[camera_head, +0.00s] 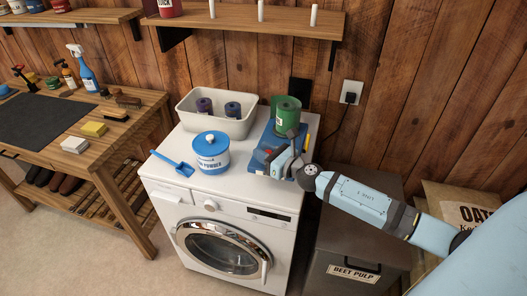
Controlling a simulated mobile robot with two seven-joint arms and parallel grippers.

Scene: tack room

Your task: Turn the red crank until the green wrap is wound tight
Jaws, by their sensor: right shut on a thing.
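The green wrap (286,112) is a roll standing upright on a blue winder base (258,159) at the right end of the washing machine's top. A small red part of the crank (268,153) shows at the front of the base. My right gripper (277,160) reaches in from the right and is shut at the crank. The gripper hides most of the crank and part of the base. How tight the wrap is wound cannot be told. My left gripper is not in view.
On the washing machine (168,190), a white bin (183,116) holds two dark rolls. A blue-and-white powder tub (211,158) and a blue scoop (178,165) stand left of the winder. A shelf (300,24) hangs above. A beet pulp bin (350,240) stands lower right.

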